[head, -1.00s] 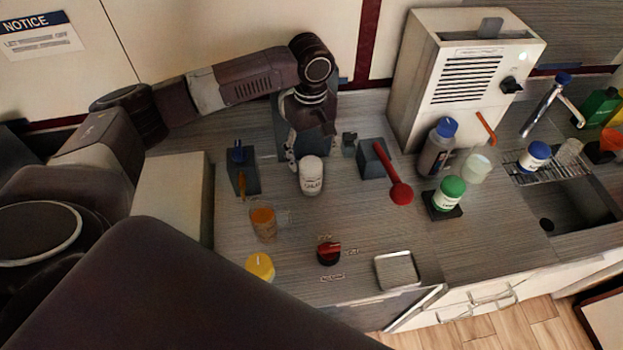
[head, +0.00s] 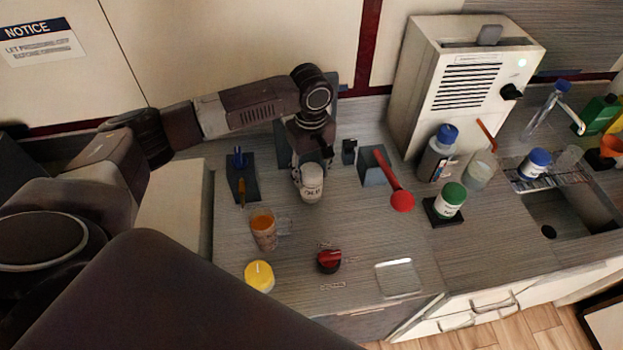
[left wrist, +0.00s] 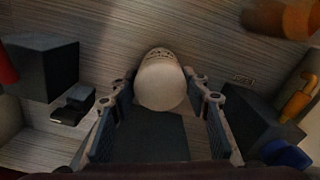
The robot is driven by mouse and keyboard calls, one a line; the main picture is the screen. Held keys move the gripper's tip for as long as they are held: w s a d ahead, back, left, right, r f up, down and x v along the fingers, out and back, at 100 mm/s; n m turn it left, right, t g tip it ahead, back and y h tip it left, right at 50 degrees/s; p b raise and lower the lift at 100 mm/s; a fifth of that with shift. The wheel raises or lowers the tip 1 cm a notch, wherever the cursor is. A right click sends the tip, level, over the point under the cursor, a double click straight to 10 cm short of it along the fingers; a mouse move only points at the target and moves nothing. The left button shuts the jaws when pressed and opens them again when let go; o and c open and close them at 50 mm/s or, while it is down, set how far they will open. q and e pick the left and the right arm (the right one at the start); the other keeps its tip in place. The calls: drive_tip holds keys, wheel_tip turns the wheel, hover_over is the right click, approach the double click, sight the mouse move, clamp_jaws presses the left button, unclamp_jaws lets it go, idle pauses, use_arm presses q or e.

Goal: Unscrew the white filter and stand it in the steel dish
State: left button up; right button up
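The white filter (head: 311,186), a rounded white canister with dark print, is in front of a dark grey block at the middle of the counter. It also shows in the left wrist view (left wrist: 161,82). My left gripper (head: 311,166) is at the filter, behind it in the head view. The steel dish (head: 399,293) lies empty near the counter's front edge. My right gripper is out of view.
A red-handled item (head: 402,200) on a grey block is right of the filter. A cup of orange liquid (head: 263,230), a yellow-capped item (head: 259,276) and a red knob (head: 329,261) stand in front. The counter between filter and dish is mostly clear.

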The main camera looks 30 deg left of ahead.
use_arm(q)
drive_tip(key=shift+c, duration=0.9)
drive_tip(key=n+p, duration=0.2)
drive_tip(key=p, duration=0.1)
drive_tip(key=n+p, duration=0.2)
drive_tip(key=p, duration=0.1)
drive_tip(key=n+p, duration=0.2)
drive_tip(key=p, duration=0.1)
drive_tip(key=shift+d+r+n, duration=0.1)
drive_tip(key=shift+r+n, duration=0.15)
drive_tip(key=shift+n, duration=0.05)
drive_tip(key=shift+f+n, duration=0.35)
drive_tip(key=shift+n, duration=0.35)
drive_tip(key=n, duration=0.9)
drive_tip(key=shift+r, duration=0.1)
drive_tip(key=o, duration=1)
